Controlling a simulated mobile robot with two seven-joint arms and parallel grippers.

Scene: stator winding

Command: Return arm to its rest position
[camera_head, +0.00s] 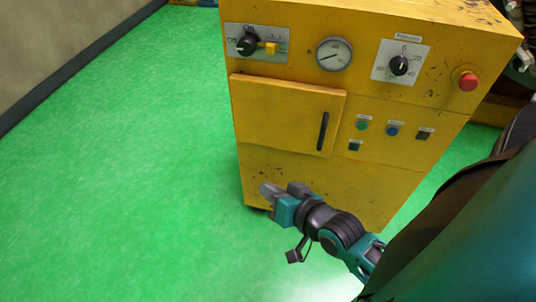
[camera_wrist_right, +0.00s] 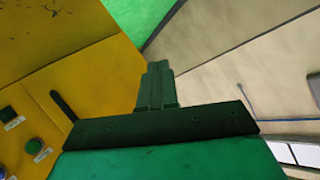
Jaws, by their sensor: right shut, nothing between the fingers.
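My right gripper (camera_head: 268,191) is in front of the lower part of a yellow machine cabinet (camera_head: 300,180) in the head view. Its arm comes in from the lower right. The fingers are shut with nothing between them, as the right wrist view also shows (camera_wrist_right: 157,72). The gripper points to the left and does not visibly hold anything. My left gripper is not in view.
The cabinet has a closed door (camera_head: 285,112) with a black handle (camera_head: 323,131), a gauge (camera_head: 334,54), knobs, buttons and a red stop button (camera_head: 468,82). Green floor (camera_head: 130,170) is clear to the left. A beige wall (camera_head: 60,40) stands at the upper left.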

